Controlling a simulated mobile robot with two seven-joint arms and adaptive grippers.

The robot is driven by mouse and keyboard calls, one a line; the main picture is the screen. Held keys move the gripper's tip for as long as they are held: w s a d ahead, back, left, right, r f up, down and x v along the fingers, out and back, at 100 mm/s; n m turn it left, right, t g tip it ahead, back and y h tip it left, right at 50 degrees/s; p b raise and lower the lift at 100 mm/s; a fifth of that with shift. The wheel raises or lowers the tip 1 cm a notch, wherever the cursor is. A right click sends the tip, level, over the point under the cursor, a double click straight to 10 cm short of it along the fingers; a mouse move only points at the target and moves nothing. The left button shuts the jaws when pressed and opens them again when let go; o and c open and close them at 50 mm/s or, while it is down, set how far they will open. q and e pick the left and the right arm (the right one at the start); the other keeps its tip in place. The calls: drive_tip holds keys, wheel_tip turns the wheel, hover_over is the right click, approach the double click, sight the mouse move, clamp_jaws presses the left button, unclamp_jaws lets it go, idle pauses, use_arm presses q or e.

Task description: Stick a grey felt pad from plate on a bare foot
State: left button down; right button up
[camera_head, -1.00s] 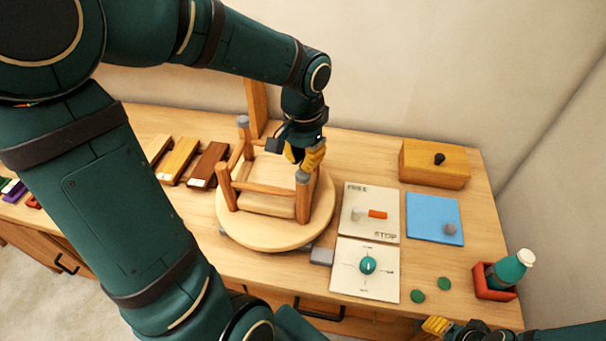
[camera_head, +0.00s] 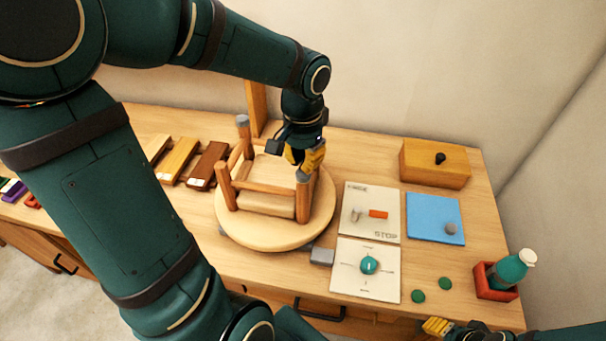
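An upside-down wooden stool (camera_head: 265,187) rests with its legs up. The back-left foot (camera_head: 243,120) has a grey cap; the front-left foot (camera_head: 222,167) shows bare wood. A grey pad (camera_head: 303,176) is at the top of the front-right leg. My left gripper (camera_head: 305,160), with yellow fingers, is right above that pad; whether it grips it I cannot tell. The fourth foot is hidden behind the gripper. The blue plate (camera_head: 425,205) holds one grey pad (camera_head: 450,229) at its lower right. My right gripper (camera_head: 437,326) is at the bottom edge, partly seen, its opening unclear.
The stool sits on a round wooden turntable (camera_head: 245,236). A FREE/STOP panel (camera_head: 362,228) and a dial panel (camera_head: 350,284) lie right of it. Two green discs (camera_head: 417,297), a red holder with a bottle (camera_head: 510,268), a wooden box (camera_head: 434,165) and wooden blocks (camera_head: 208,165) stand around.

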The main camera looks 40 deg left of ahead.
sight(303, 172)
use_arm(q)
drive_tip(key=shift+s+f+b, duration=0.1)
drive_tip(key=shift+f+b, duration=0.9)
drive_tip(key=shift+f, duration=0.45)
idle(1.6)
drive_tip(key=shift+r, duration=0.1)
drive_tip(key=shift+r+p, duration=2.5)
drive_tip(key=shift+r, duration=0.5)
